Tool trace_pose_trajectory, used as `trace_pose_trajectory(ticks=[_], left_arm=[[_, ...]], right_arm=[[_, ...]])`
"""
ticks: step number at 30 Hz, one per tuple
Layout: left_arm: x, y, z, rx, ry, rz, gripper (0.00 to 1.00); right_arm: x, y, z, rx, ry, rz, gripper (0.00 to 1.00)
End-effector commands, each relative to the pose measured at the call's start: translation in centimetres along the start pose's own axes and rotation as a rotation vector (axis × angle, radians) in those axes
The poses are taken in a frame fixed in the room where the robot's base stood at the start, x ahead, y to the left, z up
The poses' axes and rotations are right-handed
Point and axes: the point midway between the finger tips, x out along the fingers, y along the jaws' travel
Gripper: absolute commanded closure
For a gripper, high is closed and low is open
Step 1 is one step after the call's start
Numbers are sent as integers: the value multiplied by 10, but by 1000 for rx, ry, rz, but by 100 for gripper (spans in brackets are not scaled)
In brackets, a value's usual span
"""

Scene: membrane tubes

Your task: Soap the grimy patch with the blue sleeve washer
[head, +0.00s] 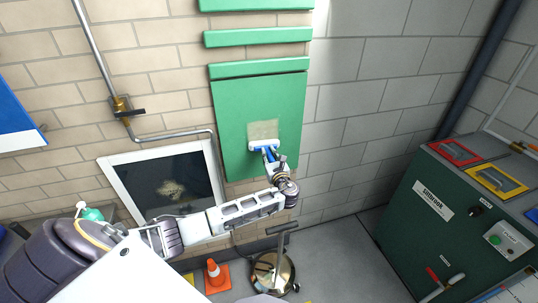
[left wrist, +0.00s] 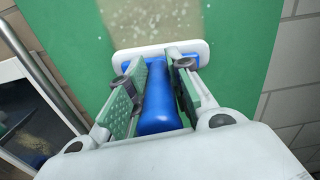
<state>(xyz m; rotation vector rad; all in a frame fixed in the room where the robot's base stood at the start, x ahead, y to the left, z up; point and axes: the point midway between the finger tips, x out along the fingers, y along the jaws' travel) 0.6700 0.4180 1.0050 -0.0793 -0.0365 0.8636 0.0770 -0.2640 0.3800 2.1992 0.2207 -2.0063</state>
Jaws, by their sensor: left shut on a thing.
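The blue sleeve washer (left wrist: 158,103) has a blue handle and a white head; it also shows in the head view (head: 263,147). My left gripper (left wrist: 160,80) is shut on its blue handle. The white head lies at the lower edge of the grimy patch (head: 263,129), a pale beige square on the green panel (head: 229,125). The patch also shows in the left wrist view (left wrist: 152,22), with pale specks on it. I cannot tell whether the head touches the panel. My right gripper is not in view.
A white-framed dark window (head: 113,178) with a smudge is left of the panel. A pipe with a valve (head: 125,107) runs down the brick wall. An orange cone (head: 214,274) and a round metal-based stand (head: 273,272) are on the floor. A dark green cabinet (head: 420,215) stands right.

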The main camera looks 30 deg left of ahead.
Motion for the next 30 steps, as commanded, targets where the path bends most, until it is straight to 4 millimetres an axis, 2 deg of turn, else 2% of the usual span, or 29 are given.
trace_pose_trajectory(ticks=[13,30], left_arm=[[0,0,-2,-1,-1,0,98],[1,2,-25,-1,0,0,98]], right_arm=[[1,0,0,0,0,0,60],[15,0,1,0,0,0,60]])
